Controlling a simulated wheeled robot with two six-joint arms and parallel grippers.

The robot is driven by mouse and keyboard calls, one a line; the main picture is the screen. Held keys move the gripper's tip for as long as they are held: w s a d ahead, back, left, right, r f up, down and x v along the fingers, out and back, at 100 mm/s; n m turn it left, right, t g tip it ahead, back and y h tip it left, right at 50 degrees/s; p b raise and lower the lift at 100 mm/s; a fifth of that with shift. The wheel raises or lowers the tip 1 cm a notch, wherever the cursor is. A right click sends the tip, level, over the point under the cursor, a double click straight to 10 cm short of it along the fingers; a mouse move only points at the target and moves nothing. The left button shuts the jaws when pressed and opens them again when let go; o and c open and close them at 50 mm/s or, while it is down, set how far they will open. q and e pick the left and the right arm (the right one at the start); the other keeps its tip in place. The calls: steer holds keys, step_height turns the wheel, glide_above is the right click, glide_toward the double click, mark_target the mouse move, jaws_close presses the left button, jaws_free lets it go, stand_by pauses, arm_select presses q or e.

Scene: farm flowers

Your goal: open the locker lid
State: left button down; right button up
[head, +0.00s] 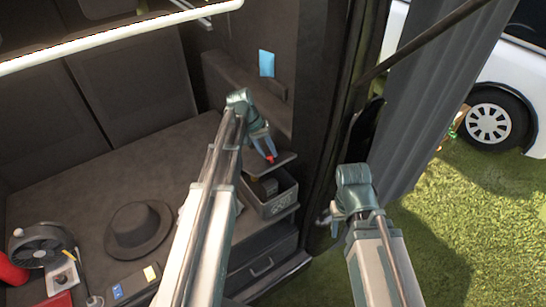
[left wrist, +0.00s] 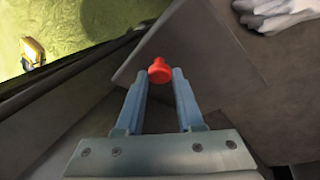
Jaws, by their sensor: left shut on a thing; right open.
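The red knob (head: 270,158) sits at the edge of a dark flat panel (head: 286,158), which looks like the locker lid, in the right corner of the van interior. My left gripper (head: 268,150) is shut on the knob. In the left wrist view the red knob (left wrist: 159,71) is between the two blue fingertips, with the grey panel (left wrist: 215,65) behind it. How far the lid is raised is hard to tell. My right gripper (head: 330,216) is low beside the door opening, apart from the lid; its fingers are small and partly hidden by its arm.
A hat (head: 138,228) and a fan (head: 38,245) lie on the left surface. White gloves (left wrist: 272,12) show in the left wrist view. Grass (head: 470,225) is outside at right.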

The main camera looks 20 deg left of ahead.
arm_select(q)
steer(key=w+a+r+g+h+p, duration=0.1)
steer(key=w+a+r, duration=0.2)
steer(key=w+a, duration=0.4)
steer(key=w+a+r+h+p, duration=0.1)
steer(key=w+a+r+p, duration=0.1)
steer(key=w+a, duration=0.4)
steer(key=shift+w+a+r+n+g+h, duration=0.35)
steer(key=shift+a+r, duration=0.4)
steer(key=shift+a, duration=1.9)
steer(key=c, duration=0.9)
jaws_free()
steer(key=o, duration=0.4)
steer(key=shift+a+f, duration=0.1)
steer(key=shift+a, duration=0.05)
steer(key=shift+c, duration=0.2)
steer(key=shift+w, duration=0.1)
